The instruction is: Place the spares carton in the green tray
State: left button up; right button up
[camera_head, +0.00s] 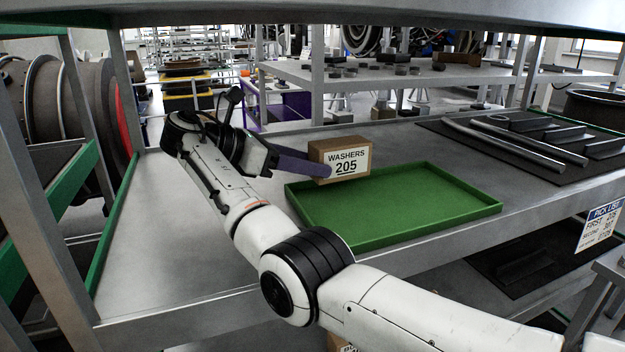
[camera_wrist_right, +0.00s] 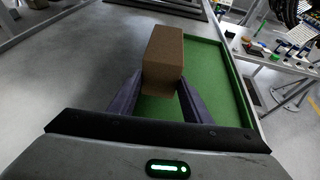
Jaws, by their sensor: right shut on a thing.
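The spares carton (camera_head: 341,158) is a brown box with a white label reading "WASHERS 205". It is at the back left edge of the green tray (camera_head: 400,226), and whether it hangs above the tray or touches it I cannot tell. My right gripper (camera_head: 326,172) reaches in from the left side of the carton, its purple fingers shut on it. In the right wrist view the carton (camera_wrist_right: 163,60) sits between the two fingertips (camera_wrist_right: 160,88), with the green tray floor (camera_wrist_right: 205,75) behind and beside it. My left gripper is not in view.
The tray stands on a grey metal shelf (camera_head: 190,265) with bare room to its left. A black mat (camera_head: 510,135) with metal rods and plates lies to the right. A pick list sign (camera_head: 600,224) hangs at the right front. Another shelf is overhead.

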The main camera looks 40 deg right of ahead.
jog(key=shift+f, duration=1.8)
jog(key=o, duration=1.6)
jog(key=shift+f, duration=0.15)
